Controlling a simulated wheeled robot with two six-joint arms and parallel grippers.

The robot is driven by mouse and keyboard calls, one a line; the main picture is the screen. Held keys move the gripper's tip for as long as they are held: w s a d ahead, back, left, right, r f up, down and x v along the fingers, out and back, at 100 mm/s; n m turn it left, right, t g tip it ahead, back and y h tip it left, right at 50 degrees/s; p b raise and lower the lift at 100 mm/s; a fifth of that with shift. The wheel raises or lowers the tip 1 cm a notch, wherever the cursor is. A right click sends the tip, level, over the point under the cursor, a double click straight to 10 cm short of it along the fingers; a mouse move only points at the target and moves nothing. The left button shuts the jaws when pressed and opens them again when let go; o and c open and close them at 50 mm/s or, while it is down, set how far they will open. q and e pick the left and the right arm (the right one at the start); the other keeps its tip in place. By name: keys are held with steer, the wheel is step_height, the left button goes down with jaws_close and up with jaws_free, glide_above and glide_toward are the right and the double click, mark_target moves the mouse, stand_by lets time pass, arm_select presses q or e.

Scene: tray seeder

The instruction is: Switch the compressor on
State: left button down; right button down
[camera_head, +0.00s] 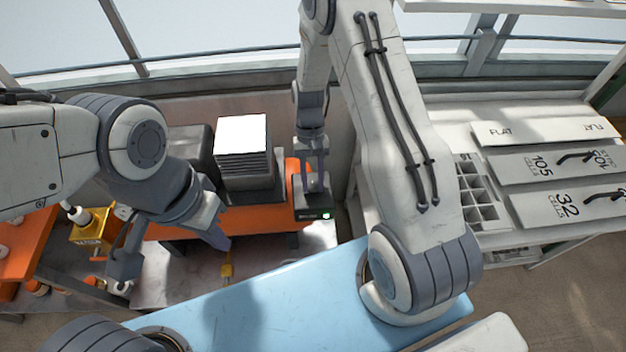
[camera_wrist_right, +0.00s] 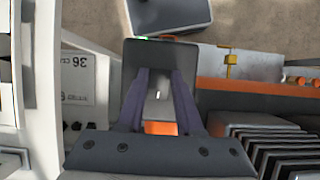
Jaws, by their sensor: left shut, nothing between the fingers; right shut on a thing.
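A small dark box (camera_head: 312,208) with a lit green lamp (camera_head: 326,216) stands at the right end of an orange bench; I take it as the compressor's switch box. Its label is too small to read. My right gripper (camera_head: 314,186) points down over its top. In the right wrist view the two fingers (camera_wrist_right: 158,105) come down on either side of a small light-coloured lever (camera_wrist_right: 157,94) on the dark box (camera_wrist_right: 160,55) and are closed on it. My left gripper (camera_head: 221,242) is shut and empty, low at the left, apart from the box.
A stack of dark trays with a white top (camera_head: 241,135) stands left of the box, close to my right gripper. A white shelf with labelled plates (camera_head: 545,162) is at the right. A yellow fitting (camera_head: 227,272) lies below my left gripper.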

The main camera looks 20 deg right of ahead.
steer(key=c, duration=0.6)
jaws_free()
steer(key=shift+o, duration=0.2)
steer(key=shift+w+d+r, duration=0.1)
steer(key=shift+w+r, duration=0.25)
steer(key=shift+r, duration=0.15)
steer(key=b+v, duration=0.2)
steer(key=v, duration=0.7)
steer(key=shift+r, duration=0.2)
steer(key=s+a+r+n+t+h, duration=0.1)
steer(key=s+a+r+n+t, duration=0.2)
steer(key=s+a+r+n, duration=0.5)
steer(key=s+a+r+n+t, duration=0.1)
steer(key=s+a, duration=0.1)
steer(key=s, duration=0.5)
steer(key=s+a+r+n, duration=0.1)
steer(key=s+a, duration=0.2)
steer(key=s, duration=0.4)
steer(key=shift+a+r+n+t+y, duration=0.2)
steer(key=shift+r+n+t+y, duration=0.1)
steer(key=shift+t, duration=0.1)
